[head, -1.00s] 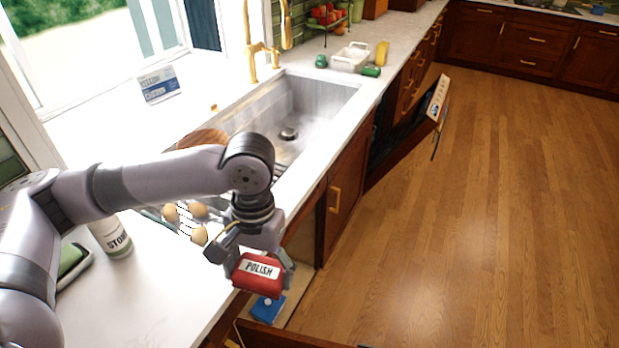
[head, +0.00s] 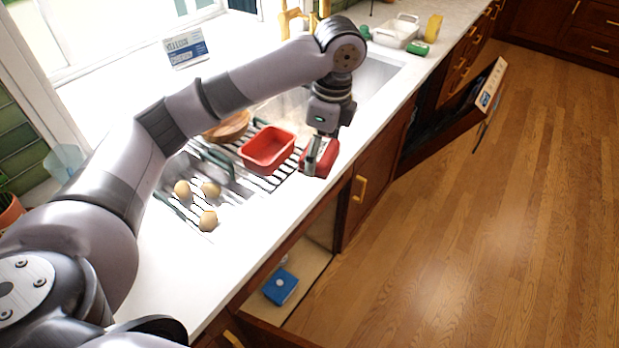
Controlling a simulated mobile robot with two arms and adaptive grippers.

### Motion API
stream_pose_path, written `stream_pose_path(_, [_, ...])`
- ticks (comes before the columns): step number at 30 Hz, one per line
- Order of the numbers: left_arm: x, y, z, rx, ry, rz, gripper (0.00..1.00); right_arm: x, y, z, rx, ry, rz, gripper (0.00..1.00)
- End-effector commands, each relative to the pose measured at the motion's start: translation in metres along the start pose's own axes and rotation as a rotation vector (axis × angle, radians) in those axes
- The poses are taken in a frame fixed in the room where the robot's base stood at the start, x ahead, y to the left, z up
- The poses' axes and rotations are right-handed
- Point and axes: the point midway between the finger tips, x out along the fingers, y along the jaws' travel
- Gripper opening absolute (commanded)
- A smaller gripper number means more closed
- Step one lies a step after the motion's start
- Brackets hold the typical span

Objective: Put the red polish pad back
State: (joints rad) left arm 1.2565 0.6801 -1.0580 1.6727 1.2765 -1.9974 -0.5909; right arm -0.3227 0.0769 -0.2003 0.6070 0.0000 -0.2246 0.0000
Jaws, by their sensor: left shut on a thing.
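My left gripper (head: 316,168) points down and is shut on the red polish pad (head: 329,158). Its fingers cover part of the pad, and the label is not readable now. The pad is over the front counter strip beside the sink. A red open tray (head: 267,146) sits on the dish rack, just left of the gripper and apart from it in the picture. My right gripper is not in view.
The dish rack (head: 268,182) spans the sink, near several eggs (head: 208,220) and a wooden bowl (head: 229,127). Below, an open drawer or cabinet holds a blue item (head: 280,287). The dishwasher door (head: 487,97) hangs open. The near counter (head: 190,285) is clear.

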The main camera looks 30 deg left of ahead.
Motion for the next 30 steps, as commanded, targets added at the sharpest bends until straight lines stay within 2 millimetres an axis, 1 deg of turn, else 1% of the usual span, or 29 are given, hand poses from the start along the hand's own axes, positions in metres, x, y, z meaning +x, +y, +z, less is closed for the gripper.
stream_pose_path(1, [-0.004,-0.008,0.003,0.091,0.001,-0.012,0.5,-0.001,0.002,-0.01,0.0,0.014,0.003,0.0])
stream_pose_path(4, [-0.011,-0.024,0.012,0.297,0.002,-0.036,0.5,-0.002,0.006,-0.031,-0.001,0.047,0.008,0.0])
stream_pose_path(6, [-0.015,-0.034,0.018,0.443,0.002,-0.054,0.5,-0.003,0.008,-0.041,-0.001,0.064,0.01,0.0])
stream_pose_path(8, [-0.019,-0.043,0.023,0.568,0.002,-0.069,0.5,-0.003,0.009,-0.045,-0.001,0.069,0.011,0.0])
stream_pose_path(11, [-0.024,-0.056,0.032,0.777,0.003,-0.095,0.5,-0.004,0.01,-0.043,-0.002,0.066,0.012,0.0])
stream_pose_path(15, [-0.03,-0.07,0.043,1.048,0.004,-0.128,0.5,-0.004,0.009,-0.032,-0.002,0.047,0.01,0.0])
stream_pose_path(18, [-0.031,-0.077,0.05,1.203,0.003,-0.146,0.5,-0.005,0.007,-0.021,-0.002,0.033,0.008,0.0])
stream_pose_path(21, [-0.033,-0.081,0.055,1.317,0.004,-0.16,0.5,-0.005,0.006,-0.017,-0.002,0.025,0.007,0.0])
stream_pose_path(26, [-0.031,-0.085,0.058,1.408,0.002,-0.17,0.5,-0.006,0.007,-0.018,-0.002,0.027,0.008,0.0])
stream_pose_path(29, [-0.017,-0.084,0.057,1.423,0.004,-0.168,0.5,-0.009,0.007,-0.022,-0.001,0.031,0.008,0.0])
stream_pose_path(30, [-0.008,-0.084,0.056,1.424,0.005,-0.166,0.5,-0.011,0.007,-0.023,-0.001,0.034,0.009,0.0])
